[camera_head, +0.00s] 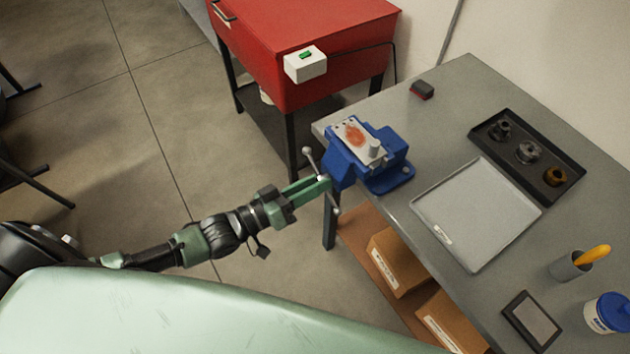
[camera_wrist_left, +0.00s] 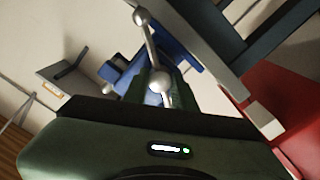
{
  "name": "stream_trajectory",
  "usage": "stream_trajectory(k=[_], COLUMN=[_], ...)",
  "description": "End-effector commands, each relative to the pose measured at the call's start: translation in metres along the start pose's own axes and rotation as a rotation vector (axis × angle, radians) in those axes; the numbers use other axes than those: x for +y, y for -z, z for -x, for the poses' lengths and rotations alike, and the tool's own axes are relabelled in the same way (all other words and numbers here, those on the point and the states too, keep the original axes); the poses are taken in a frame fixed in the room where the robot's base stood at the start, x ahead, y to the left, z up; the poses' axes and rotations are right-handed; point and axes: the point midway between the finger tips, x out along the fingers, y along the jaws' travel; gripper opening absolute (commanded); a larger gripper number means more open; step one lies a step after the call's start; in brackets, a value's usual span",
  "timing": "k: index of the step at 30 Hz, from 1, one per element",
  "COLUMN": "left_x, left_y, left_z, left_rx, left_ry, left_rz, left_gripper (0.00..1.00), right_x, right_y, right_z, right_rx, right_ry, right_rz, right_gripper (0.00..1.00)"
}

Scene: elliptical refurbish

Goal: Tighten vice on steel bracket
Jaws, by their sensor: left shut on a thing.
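The blue vice (camera_head: 366,158) is fixed at the near left corner of the grey workbench. The steel bracket (camera_head: 357,141), a pale plate with an orange-brown rust patch, sits at the top of the vice jaws. The vice handle (camera_head: 311,160) is a metal bar with ball ends on the vice's front. My left gripper (camera_head: 322,184) is shut on the handle at its screw hub. In the left wrist view the handle (camera_wrist_left: 148,45) runs up from between the fingers, with the blue vice (camera_wrist_left: 118,73) behind. My right gripper is not in view.
On the workbench (camera_head: 400,100) are a grey tray (camera_head: 428,229), a black tray (camera_head: 560,158) with metal parts, a red-black block (camera_head: 422,90), a cup (camera_head: 566,267), a dark framed panel (camera_head: 532,322) and a blue-white tub (camera_head: 606,313). A red cabinet (camera_head: 330,30) stands behind. Boxes (camera_head: 396,264) sit below.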

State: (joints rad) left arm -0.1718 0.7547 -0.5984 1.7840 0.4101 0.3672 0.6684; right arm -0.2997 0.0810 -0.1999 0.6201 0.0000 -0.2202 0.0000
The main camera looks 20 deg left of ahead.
Motion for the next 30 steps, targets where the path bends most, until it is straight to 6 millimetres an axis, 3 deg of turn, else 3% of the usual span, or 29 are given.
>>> stream_trajectory(k=[5,6,8,20,30], left_x=[0.0,0.0,0.0,-0.001,-0.001], left_y=[0.001,0.001,0.001,-0.001,-0.002], left_z=[0.0,0.0,0.0,0.006,0.061], left_rx=[0.003,0.003,0.002,-0.001,-0.002], left_ry=[0.0,0.0,0.0,0.001,0.001], left_rz=[-0.002,-0.003,-0.003,-0.004,-0.003], left_gripper=[0.0,0.32,0.48,0.48,0.48], right_x=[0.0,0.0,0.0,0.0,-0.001], right_y=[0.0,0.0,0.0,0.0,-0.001], right_z=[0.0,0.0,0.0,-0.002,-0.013], right_rx=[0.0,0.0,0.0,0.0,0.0], right_ry=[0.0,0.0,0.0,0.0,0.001], right_rz=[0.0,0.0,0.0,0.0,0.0], right_gripper=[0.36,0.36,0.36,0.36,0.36])
